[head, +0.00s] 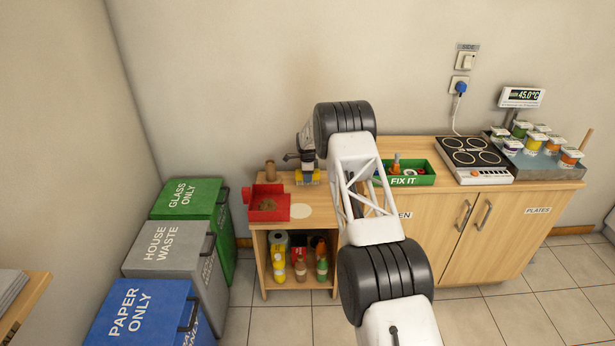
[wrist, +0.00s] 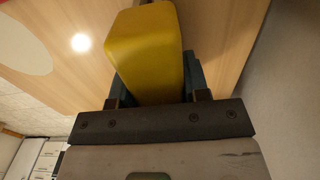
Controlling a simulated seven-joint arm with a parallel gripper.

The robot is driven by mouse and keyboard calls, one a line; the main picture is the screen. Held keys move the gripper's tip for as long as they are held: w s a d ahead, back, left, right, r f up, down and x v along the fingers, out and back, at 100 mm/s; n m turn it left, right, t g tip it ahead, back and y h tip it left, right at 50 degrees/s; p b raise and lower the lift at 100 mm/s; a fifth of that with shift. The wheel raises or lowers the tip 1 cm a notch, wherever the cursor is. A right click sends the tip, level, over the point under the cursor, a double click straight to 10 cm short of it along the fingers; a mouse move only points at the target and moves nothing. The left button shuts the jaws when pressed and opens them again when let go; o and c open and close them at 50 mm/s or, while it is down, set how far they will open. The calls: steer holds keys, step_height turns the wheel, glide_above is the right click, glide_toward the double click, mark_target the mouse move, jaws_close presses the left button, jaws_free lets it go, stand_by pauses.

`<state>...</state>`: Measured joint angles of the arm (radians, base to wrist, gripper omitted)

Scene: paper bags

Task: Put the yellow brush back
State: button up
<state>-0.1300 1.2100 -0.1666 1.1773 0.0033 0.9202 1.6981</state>
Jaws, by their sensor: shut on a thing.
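The yellow brush (head: 304,178) is at the back of the small wooden cabinet's top, in my gripper (head: 309,172). In the wrist view its smooth yellow block (wrist: 148,45) sits between the two dark fingers of my gripper (wrist: 155,80). The gripper is shut on it. The fingers and block hide the brush's underside, so I cannot tell whether it touches the wood. A red dustpan-like tray (head: 268,213) with brown bits in it lies to the left on the same top.
A pale round patch (head: 302,211) lies in front. Bottles stand on the shelf below. A green FIX IT box (head: 411,179) is to the right, lidded bins (head: 178,247) to the left.

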steer(key=shift+f, duration=0.15)
steer(key=o, duration=0.9)
steer(key=shift+r, duration=6.15)
